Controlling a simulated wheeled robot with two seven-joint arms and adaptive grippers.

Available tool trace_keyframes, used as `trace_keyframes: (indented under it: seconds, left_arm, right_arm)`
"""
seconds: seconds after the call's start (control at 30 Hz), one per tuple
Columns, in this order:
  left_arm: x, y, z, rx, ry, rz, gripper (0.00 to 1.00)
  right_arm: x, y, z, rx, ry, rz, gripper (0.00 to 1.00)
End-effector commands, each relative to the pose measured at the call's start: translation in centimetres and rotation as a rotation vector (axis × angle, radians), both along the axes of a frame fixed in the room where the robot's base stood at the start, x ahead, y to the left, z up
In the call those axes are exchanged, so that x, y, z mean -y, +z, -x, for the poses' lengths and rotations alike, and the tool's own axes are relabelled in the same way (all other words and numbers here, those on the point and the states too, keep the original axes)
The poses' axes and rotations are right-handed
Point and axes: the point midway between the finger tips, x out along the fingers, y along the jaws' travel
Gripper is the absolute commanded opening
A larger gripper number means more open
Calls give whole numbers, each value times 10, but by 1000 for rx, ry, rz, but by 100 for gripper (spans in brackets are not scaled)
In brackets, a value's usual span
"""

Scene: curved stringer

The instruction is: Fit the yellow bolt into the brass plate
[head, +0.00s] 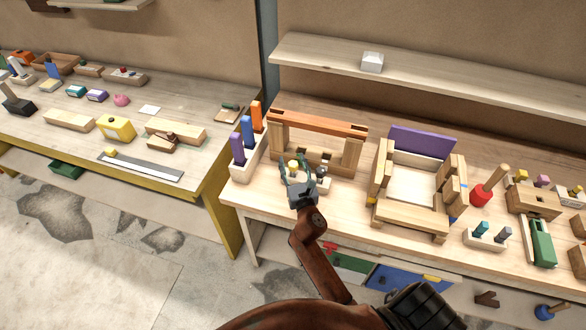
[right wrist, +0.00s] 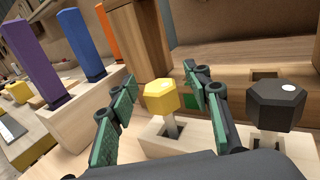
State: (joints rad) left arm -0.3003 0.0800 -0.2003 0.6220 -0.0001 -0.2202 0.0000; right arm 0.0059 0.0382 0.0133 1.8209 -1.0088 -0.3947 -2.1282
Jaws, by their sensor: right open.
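The yellow bolt (right wrist: 162,97) has a hexagonal head with a pale spot on top and a grey shank, and stands upright in a pale wooden block (right wrist: 180,142). Its head also shows in the head view (head: 293,164). My right gripper (head: 303,172) is open, and its green-padded fingers (right wrist: 160,88) lie on either side of the bolt head with gaps showing. A black hexagonal bolt (right wrist: 275,103) stands just right of the right finger. I cannot make out a brass plate for certain in either view. My left gripper is not in view.
A wooden frame with a reddish top beam (head: 318,123) stands behind the gripper. A block with purple, blue and orange bars (head: 247,131) is at its left. A wooden box frame with a purple panel (head: 422,141) and a red-headed mallet (head: 481,195) are to the right.

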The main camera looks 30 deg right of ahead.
Motion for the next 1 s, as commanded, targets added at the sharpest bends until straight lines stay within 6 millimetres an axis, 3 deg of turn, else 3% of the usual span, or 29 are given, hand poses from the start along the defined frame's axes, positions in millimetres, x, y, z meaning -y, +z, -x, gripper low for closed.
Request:
trace_keyframes:
  seconds: [0.2, 0.83, 1.0]
  left_arm:
    - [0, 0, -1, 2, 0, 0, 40]
    - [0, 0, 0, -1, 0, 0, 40]
    - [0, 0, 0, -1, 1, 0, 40]
  right_arm:
    - [0, 0, -1, 0, 1, 0, 44]
    - [-1, 0, -1, 0, 1, 0, 1]
    - [-1, 0, -1, 1, 2, 0, 0]
